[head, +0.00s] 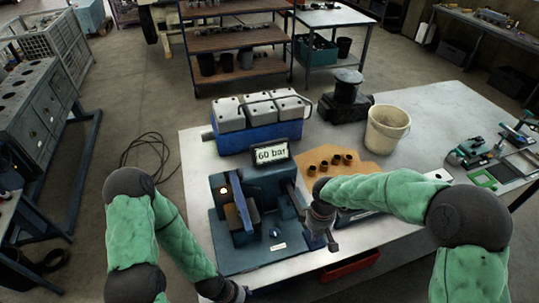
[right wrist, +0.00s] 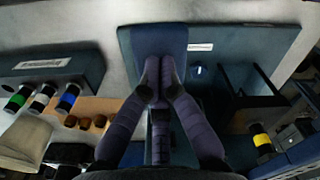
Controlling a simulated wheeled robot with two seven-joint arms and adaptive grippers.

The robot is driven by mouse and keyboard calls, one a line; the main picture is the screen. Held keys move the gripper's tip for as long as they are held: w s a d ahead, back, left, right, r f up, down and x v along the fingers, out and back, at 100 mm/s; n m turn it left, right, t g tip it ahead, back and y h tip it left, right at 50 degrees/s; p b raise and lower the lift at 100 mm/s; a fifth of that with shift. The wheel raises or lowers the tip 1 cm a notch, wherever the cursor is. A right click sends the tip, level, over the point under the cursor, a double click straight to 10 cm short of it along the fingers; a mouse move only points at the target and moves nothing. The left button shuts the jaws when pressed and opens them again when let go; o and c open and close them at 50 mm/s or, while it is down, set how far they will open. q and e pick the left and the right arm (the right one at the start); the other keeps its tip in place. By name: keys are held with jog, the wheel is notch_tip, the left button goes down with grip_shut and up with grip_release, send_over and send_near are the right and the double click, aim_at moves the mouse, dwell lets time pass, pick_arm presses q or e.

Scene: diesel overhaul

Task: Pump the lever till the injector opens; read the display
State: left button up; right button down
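The blue test stand (head: 265,258) is on the pale table. Its display (head: 271,154) reads "60 bar". A part with a yellow spot (head: 224,190), perhaps the injector, is at the stand's left; a yellow-banded part (right wrist: 262,140) shows in the right wrist view. My right gripper (head: 318,232) is at the stand's right side, by the lever. In the right wrist view its fingers (right wrist: 159,88) come together around a dark bar (right wrist: 160,132), seemingly the lever, mostly hidden by them. My left gripper (head: 235,292) is at the bottom edge; its fingers are not clear.
A blue box with white-topped units (head: 262,132) stands behind the stand. A cream bucket (head: 386,128) and a black vise-like block (head: 346,98) are at the back. Green tools (head: 480,178) lie right.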

jog(key=shift+f+b, duration=2.65)
jog(key=shift+f, duration=1)
jog(key=r+p, duration=0.3)
jog(key=r, duration=0.1)
jog(key=r+p, duration=0.3)
jog(key=r, duration=0.1)
jog(key=shift+s+r, duration=0.2)
jog(key=shift+r, duration=0.2)
jog(key=shift+f, duration=0.15)
jog(key=shift+f+b, duration=3.2)
jog(key=shift+f, duration=1.05)
jog(key=shift+w+r+p, duration=0.15)
jog(key=shift+r+p, duration=1.45)
jog(key=shift+r, duration=0.6)
jog(key=shift+w+r+p, duration=0.1)
jog(key=shift+r+p, duration=1.45)
jog(key=shift+r, duration=0.6)
jog(key=shift+r+p, duration=1.45)
jog(key=shift+r, duration=0.65)
